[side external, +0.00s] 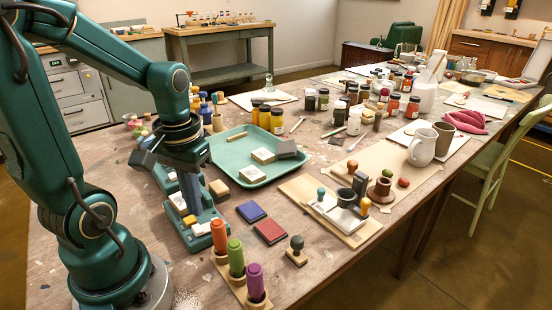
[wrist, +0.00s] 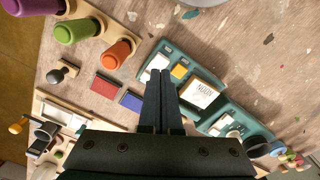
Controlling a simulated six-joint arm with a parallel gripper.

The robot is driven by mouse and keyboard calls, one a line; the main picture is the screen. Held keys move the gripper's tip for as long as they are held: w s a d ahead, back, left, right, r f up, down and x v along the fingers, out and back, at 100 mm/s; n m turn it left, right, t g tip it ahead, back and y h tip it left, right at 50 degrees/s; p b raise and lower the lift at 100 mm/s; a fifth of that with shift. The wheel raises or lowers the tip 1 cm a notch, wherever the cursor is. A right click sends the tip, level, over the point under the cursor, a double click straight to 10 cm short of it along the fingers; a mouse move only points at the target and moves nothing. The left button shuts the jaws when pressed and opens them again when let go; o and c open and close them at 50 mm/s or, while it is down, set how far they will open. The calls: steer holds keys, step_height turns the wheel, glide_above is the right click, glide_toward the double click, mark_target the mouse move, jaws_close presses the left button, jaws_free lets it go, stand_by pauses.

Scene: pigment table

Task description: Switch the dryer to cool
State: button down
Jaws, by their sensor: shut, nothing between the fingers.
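A teal unit with raised edges (wrist: 236,112) lies below my gripper in the wrist view. It carries a white piece, a small yellow block (wrist: 179,71), a cream card with dark lettering (wrist: 201,93) and another white piece (wrist: 222,125). I cannot tell for certain whether this unit is the dryer, and I see no clear hot or cool marking. My gripper (wrist: 161,73) is shut and empty, its dark fingers over the unit's edge near the yellow block. In the side external view my gripper hangs above the table's left part; its fingertips and contact are unclear.
Orange, green and purple (side external: 255,283) cylinders stand in a wooden rack near the front. Blue (side external: 251,211) and red (side external: 270,232) pads and a dark stamp (side external: 296,251) lie to the right. A green tray (side external: 228,143) with blocks is behind. Jars and mugs crowd the far side.

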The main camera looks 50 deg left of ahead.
mark_target(201, 229)
steer(key=shift+r, duration=2.55)
steer(key=d+r+m+t, duration=0.2)
steer(key=d+m+t, duration=0.3)
steer(key=d, duration=0.3)
steer(key=shift+w+d+r+m+t, duration=0.15)
steer(key=shift+m+t, duration=0.15)
steer(key=shift+m, duration=0.2)
